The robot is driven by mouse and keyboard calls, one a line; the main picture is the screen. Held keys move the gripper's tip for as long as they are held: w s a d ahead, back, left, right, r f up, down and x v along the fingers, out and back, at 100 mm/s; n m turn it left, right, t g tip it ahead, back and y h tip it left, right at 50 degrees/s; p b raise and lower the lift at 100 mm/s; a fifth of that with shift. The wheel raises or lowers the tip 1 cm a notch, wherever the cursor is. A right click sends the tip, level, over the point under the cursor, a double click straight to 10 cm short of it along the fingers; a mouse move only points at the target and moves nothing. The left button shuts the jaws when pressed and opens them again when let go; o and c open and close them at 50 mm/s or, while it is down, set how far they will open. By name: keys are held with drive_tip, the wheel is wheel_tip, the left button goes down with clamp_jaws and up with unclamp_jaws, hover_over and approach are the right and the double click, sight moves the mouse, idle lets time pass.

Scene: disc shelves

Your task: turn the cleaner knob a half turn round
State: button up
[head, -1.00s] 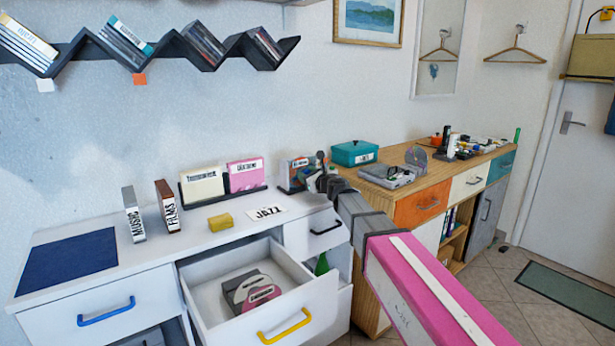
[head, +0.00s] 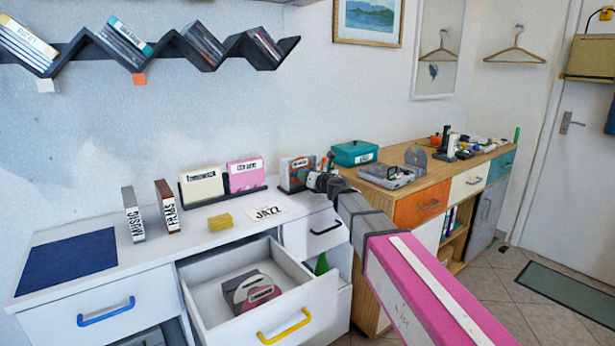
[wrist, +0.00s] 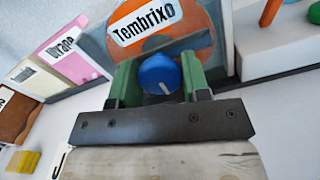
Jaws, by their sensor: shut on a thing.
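The cleaner knob (wrist: 160,73) is blue and round with a short white mark near its lower edge in the wrist view. My gripper (wrist: 160,82) has its two green fingers closed on either side of the knob. In the head view my gripper (head: 322,178) is at the back right of the white counter, in front of a disc holder (head: 297,173); the knob cannot be made out there. Behind the knob in the wrist view stands an orange disc (wrist: 170,22) labelled "Tembrixo".
Cream (head: 202,186) and pink (head: 246,174) card files stand left of my gripper. A yellow block (head: 219,222) and a JAZZ card (head: 267,213) lie in front. An open white drawer (head: 205,292) juts out below. A grey device (head: 388,175) sits on the wooden cabinet.

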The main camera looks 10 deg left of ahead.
idle(0.3)
drive_tip(key=o, duration=0.9)
drive_tip(key=shift+o, duration=0.2)
drive_tip(key=v, duration=1)
drive_tip(key=shift+s+d, duration=0.25)
drive_tip(key=shift+s, duration=0.1)
